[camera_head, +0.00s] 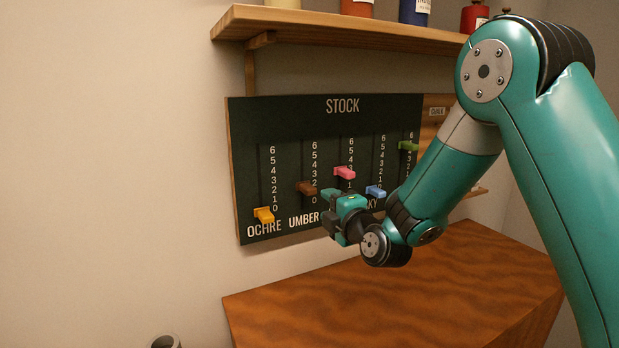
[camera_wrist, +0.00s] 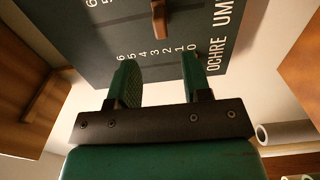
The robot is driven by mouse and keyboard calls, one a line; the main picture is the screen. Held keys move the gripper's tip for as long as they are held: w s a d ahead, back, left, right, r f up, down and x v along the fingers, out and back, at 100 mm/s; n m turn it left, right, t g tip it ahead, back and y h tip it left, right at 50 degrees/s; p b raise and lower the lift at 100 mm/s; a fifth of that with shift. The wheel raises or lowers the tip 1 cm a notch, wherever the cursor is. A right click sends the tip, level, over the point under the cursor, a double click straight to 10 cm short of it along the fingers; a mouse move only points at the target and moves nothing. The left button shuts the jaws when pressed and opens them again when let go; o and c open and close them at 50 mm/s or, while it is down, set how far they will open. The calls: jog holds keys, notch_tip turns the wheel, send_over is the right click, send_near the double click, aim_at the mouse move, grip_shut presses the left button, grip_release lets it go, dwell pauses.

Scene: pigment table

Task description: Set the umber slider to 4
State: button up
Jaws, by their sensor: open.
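The umber slider is a brown knob (camera_head: 307,188) on the second scale of the dark stock board (camera_head: 290,120). In the wrist view the brown knob (camera_wrist: 158,18) is at the top, beyond the fingertips. My gripper (camera_head: 331,207) is in front of the board, just right of and slightly below the umber knob in the head view. In the wrist view my gripper (camera_wrist: 160,70) is open, with nothing between its fingers, only the ochre scale's numbers behind.
The ochre knob (camera_head: 264,215) is near 0. Pink (camera_head: 345,172), blue (camera_head: 375,191) and green (camera_head: 408,146) knobs are to the right. A shelf (camera_head: 340,30) with jars is above the board; a wooden table (camera_head: 400,290) is below. Open space lies left.

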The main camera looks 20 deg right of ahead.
aim_at(312, 193)
jog(key=w+p, duration=0.1)
jog(key=w, duration=0.2)
jog(key=w+a+p, duration=0.1)
jog(key=w+p, duration=0.1)
jog(key=w, duration=0.1)
jog(key=w+a+p, duration=0.1)
jog(key=w, duration=0.3)
jog(key=shift+c, duration=0.3)
grip_shut()
